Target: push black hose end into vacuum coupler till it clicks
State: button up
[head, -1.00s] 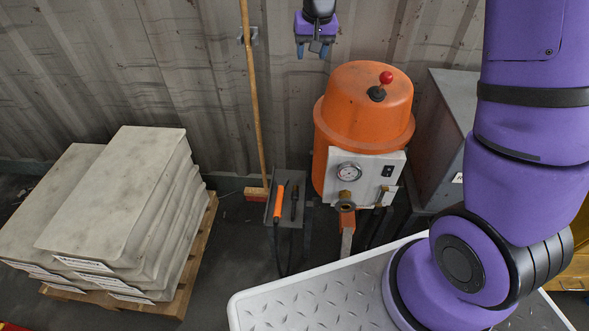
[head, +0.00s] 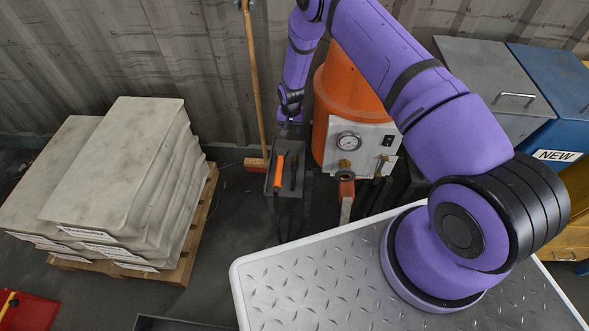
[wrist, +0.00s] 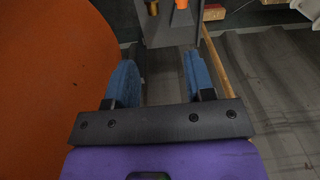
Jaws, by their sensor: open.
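A black piece that looks like the hose end (head: 293,171) stands in a small dark stand (head: 286,190), beside an orange handle (head: 279,172). The orange vacuum unit (head: 345,100) has a white panel with a gauge. A brass ring fitting, which looks like the coupler (head: 346,176), sits low on the panel's front. My gripper (head: 289,117) is just behind the stand, left of the unit, its tips hard to make out. In the wrist view my gripper (wrist: 160,72) has its blue fingers apart with nothing between them. The orange handle (wrist: 181,4) shows at the top edge.
A broom (head: 251,85) leans on the wall close to my gripper's left. Grey and blue bins (head: 560,110) stand at right. Floor between pallet and stand is clear.

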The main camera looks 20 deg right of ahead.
jog(key=s+f, duration=0.5)
jog(key=f, duration=0.9)
send_over(294, 177)
jog(key=shift+m+g, duration=0.3)
jog(key=f, duration=0.5)
jog(key=shift+w+d+f, duration=0.1)
jog(key=shift+w+d, duration=0.05)
jog(key=shift+w, duration=0.1)
jog(key=shift+s+a+f, duration=0.15)
jog(key=shift+f, duration=1.4)
jog(key=shift+s+a+f, duration=0.1)
jog(key=shift+s+f, duration=0.05)
jog(key=shift+f, duration=1.4)
jog(key=shift+c, duration=0.4)
grip_shut()
